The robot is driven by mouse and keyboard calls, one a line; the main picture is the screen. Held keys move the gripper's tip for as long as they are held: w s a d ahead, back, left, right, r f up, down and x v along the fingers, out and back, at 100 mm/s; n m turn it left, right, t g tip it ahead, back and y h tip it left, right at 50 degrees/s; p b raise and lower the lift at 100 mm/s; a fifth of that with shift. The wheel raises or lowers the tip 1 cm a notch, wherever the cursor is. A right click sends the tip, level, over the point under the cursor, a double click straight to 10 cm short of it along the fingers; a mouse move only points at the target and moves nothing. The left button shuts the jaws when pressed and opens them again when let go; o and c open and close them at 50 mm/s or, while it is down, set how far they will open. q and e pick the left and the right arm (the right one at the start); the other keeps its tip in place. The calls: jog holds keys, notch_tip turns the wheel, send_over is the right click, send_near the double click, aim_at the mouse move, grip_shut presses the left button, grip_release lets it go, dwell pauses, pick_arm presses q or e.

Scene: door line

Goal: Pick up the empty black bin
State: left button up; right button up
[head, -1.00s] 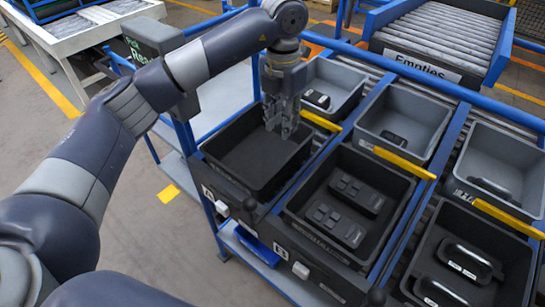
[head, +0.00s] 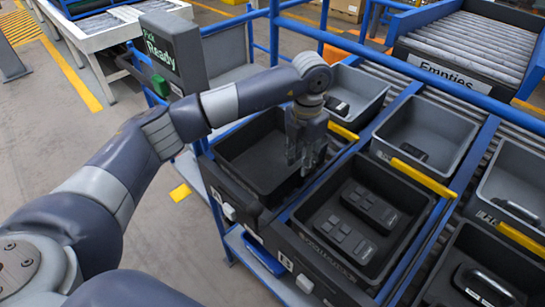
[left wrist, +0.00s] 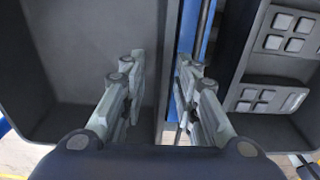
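The empty black bin (head: 249,160) stands in the first slot on the left of the rack, with nothing in it. My left gripper (head: 305,168) hangs pointing down at the bin's right side. In the left wrist view the gripper (left wrist: 161,75) is open, its two fingers apart. One finger is over the inside of the empty bin (left wrist: 75,65), and the other is on the far side of its right wall, over the gap beside the neighbouring bin. I cannot tell whether the fingers touch the wall. My right gripper is not in view.
To the right, a black bin with dark devices (head: 316,222) stands close beside the empty one. Grey bins (head: 424,133) stand behind yellow strips. A blue-framed roller conveyor marked "Empties" (head: 462,45) is at the back right. A "Pick Ready" sign post (head: 172,50) stands behind my left arm.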

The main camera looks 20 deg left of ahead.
aim_at(300, 176)
pick_arm(q)
notch_tip(300, 176, down, 3)
jog(key=shift+s+f, duration=0.15)
jog(key=shift+c, duration=0.5)
grip_shut()
jog(key=shift+d, duration=0.1)
jog(key=shift+r, duration=0.2)
